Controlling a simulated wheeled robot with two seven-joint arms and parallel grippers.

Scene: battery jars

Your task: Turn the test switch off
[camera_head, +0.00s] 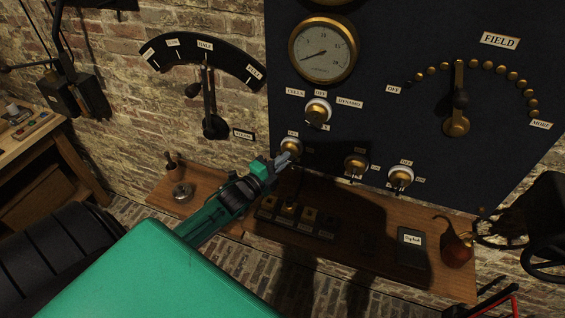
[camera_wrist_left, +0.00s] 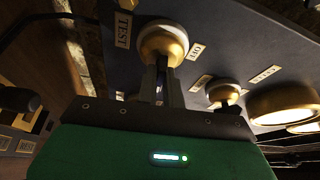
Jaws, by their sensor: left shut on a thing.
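The test switch (camera_head: 291,146) is a round brass knob base at the lower left of the dark panel. In the left wrist view it is the brass dome (camera_wrist_left: 163,40) between a "TEST" label (camera_wrist_left: 123,29) and an "ON" label (camera_wrist_left: 196,51). My left gripper (camera_head: 285,158) reaches up to it from below. In the left wrist view the fingers (camera_wrist_left: 162,84) are close together right at the switch, shut on its lever, which is mostly hidden between them. My right gripper is not in view.
Two more brass switches (camera_head: 356,164) (camera_head: 401,177) are to the right, another switch (camera_head: 318,111) above. A wooden shelf (camera_head: 345,266) below holds small labelled blocks (camera_head: 288,209), a dark "Logbook"-like box (camera_head: 411,248) and a copper vessel (camera_head: 455,247). A black wheel (camera_head: 545,262) is at far right.

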